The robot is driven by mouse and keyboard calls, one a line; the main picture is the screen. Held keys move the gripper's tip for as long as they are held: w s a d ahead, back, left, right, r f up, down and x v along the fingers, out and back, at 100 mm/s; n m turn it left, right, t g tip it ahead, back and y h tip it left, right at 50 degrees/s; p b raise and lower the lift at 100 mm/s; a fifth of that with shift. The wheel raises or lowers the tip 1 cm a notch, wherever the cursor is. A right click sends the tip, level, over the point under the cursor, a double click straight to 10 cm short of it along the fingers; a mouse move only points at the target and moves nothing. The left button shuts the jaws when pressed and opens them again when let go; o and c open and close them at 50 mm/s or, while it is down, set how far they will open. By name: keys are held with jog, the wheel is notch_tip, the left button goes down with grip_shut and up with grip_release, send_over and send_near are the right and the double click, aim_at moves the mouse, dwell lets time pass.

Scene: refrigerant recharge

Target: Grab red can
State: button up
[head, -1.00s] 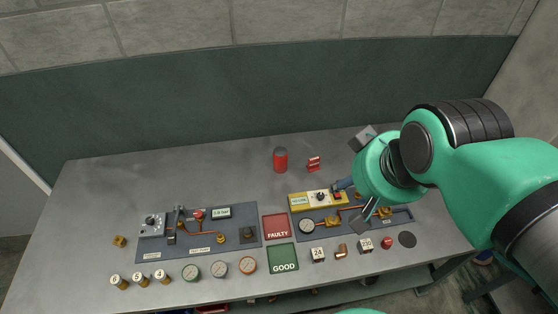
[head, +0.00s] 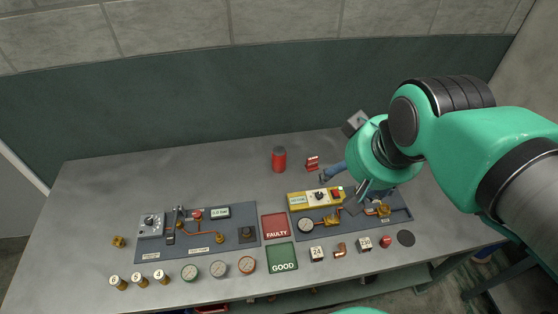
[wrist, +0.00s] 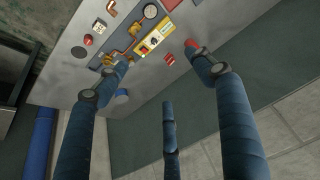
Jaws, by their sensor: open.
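The red can (head: 279,159), with a dark grey top, stands upright toward the back middle of the bench. My gripper (head: 341,188) is open and empty, to the right of the can and apart from it, over the right part of the bench. In the wrist view its blue jointed fingers (wrist: 162,76) are spread wide. There the can (wrist: 191,45) shows just beyond the tip of the right finger, which partly hides it.
A small red stand (head: 312,163) sits between the can and my gripper. A yellow meter box (head: 296,201) lies in front of it, by the right panel. Red FAULTY (head: 274,231) and green GOOD (head: 282,261) pads lie in front. The bench left of the can is clear.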

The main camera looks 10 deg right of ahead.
jog(key=w+a+g, duration=0.1)
jog(key=w, duration=1.1)
jog(key=n+g, duration=0.2)
jog(key=g, duration=0.2)
send_over(280, 150)
notch_tip(280, 150, down, 26)
jog(key=shift+a+f+p, duration=0.1)
jog(key=shift+p, duration=0.2)
jog(key=shift+f+b, duration=0.55)
jog(key=shift+f, duration=3.7)
jog(key=shift+f, duration=0.1)
